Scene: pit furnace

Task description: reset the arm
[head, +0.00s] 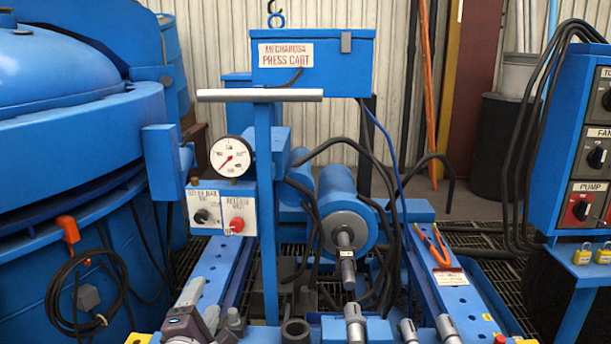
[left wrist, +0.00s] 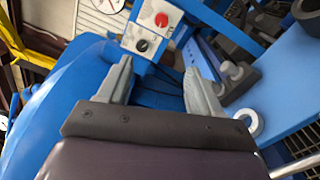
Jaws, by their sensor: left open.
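My left gripper (head: 201,302) is at the bottom left of the head view, above the near left part of the blue press cart (head: 262,215). In the left wrist view its two grey fingers (left wrist: 157,72) stand apart with nothing between them. Past the fingers, that view shows the cart's valve panel with a red knob (left wrist: 161,19) and a black knob (left wrist: 141,45). My right gripper is in neither view.
A large blue furnace body (head: 70,110) fills the left side. A round gauge (head: 231,156) and upright post (head: 266,210) rise beyond the gripper. Grey fittings (head: 355,325) stand at the cart's front. A control panel (head: 580,150) is at right.

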